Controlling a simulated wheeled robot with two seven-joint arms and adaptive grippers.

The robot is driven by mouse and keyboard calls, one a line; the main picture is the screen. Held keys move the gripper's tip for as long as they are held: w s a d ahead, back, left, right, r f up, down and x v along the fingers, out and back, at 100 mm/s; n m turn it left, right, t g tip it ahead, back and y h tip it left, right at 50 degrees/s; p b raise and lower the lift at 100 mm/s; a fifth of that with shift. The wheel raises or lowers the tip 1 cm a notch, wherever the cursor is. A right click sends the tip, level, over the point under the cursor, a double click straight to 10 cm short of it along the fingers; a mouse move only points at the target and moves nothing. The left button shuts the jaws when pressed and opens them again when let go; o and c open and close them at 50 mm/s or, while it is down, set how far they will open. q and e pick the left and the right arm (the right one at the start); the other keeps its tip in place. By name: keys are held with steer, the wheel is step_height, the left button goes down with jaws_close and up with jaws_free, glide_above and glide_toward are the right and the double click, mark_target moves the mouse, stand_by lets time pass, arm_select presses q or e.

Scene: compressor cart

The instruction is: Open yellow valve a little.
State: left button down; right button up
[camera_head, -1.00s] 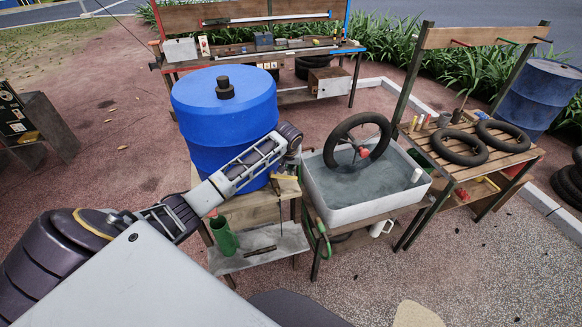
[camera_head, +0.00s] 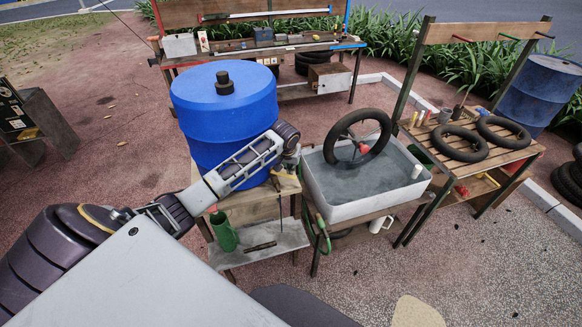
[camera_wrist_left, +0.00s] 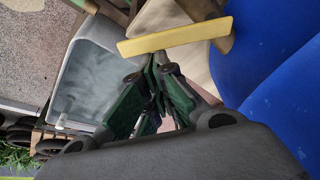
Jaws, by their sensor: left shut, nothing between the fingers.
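The yellow valve handle (camera_wrist_left: 175,36) is a flat yellow bar across the upper middle of the left wrist view. In the head view a small yellowish piece (camera_head: 289,185) shows beside the blue drum, below the end of my left arm; I cannot tell for sure that it is the same handle. My left gripper (camera_wrist_left: 155,66) is shut and empty, its green-padded fingers together. Its tips are close to the handle's lower edge in that view; whether they touch is unclear. In the head view the gripper is mostly hidden by my wrist. My right gripper is not in view.
The blue drum (camera_head: 225,110) stands on a wooden stand close against my left forearm.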

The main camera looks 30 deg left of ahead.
arm_select(q)
steer(key=shift+w+a, duration=0.1)
steer(key=shift+a, duration=0.05)
steer(key=shift+w+a, duration=0.35)
steer(key=shift+a, duration=0.05)
steer(key=shift+a, duration=0.1)
steer(key=shift+w, duration=0.2)
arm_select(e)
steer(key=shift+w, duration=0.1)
